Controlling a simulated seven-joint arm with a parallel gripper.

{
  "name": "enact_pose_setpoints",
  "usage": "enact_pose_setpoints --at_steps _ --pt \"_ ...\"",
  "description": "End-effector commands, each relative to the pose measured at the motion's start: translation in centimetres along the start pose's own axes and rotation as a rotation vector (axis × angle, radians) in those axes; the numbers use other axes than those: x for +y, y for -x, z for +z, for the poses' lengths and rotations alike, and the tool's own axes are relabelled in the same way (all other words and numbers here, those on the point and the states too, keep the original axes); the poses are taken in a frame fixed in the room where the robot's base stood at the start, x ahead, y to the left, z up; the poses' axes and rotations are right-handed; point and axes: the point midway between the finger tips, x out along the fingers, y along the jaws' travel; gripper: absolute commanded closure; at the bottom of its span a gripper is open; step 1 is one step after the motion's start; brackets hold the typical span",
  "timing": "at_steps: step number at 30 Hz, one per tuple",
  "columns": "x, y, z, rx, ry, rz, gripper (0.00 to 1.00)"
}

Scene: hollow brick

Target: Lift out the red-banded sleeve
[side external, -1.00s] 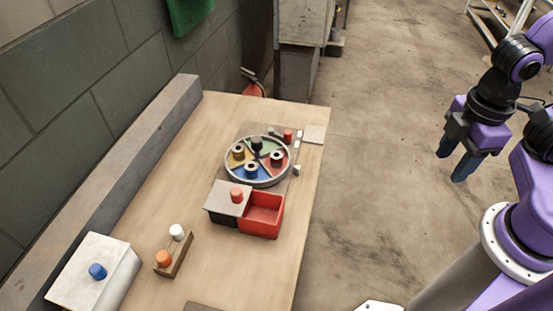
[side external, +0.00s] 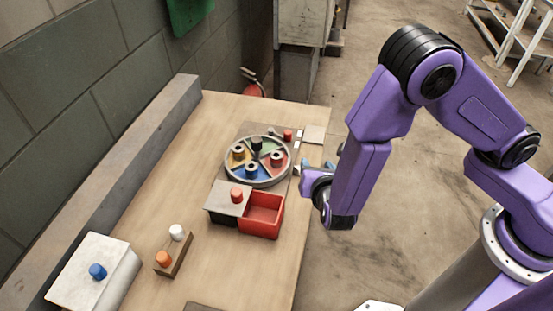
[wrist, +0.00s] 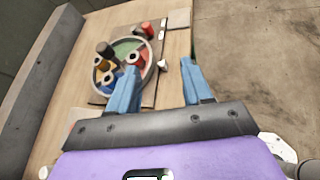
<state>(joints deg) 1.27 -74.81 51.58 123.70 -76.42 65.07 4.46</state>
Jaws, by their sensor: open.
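A round grey-rimmed tray (side external: 229,172) has coloured sectors. A red-banded sleeve (side external: 277,158) with a dark hole stands upright in its red sector. It also shows in the wrist view (wrist: 134,59), just beyond the left finger. A yellow-banded sleeve (side external: 238,152), a blue-banded sleeve (side external: 251,168) and a dark post (side external: 256,144) stand in other sectors. My gripper (wrist: 158,75) is open and empty, apart from the sleeve. In the side view its blue fingertips lie right of the tray, partly hidden by my arm.
A small red cylinder (side external: 288,135) and a small white piece (wrist: 163,64) stand beside the tray. In front is a red open box (side external: 262,224) beside a grey lid with an orange knob (side external: 236,195). A peg rack (side external: 180,255) and white box (side external: 92,285) stand nearer. The bench's middle left is clear.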

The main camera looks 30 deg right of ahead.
Motion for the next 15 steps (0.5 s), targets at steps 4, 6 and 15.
enact_pose_setpoints --at_steps 4,6,15 --pt "2.0 -0.6 -3.7 -0.032 0.158 0.119 0.50" --pt "2.7 -0.7 -4.9 -0.039 0.204 0.160 0.50" --pt "3.6 -2.5 -6.4 -0.044 0.259 0.206 0.50"
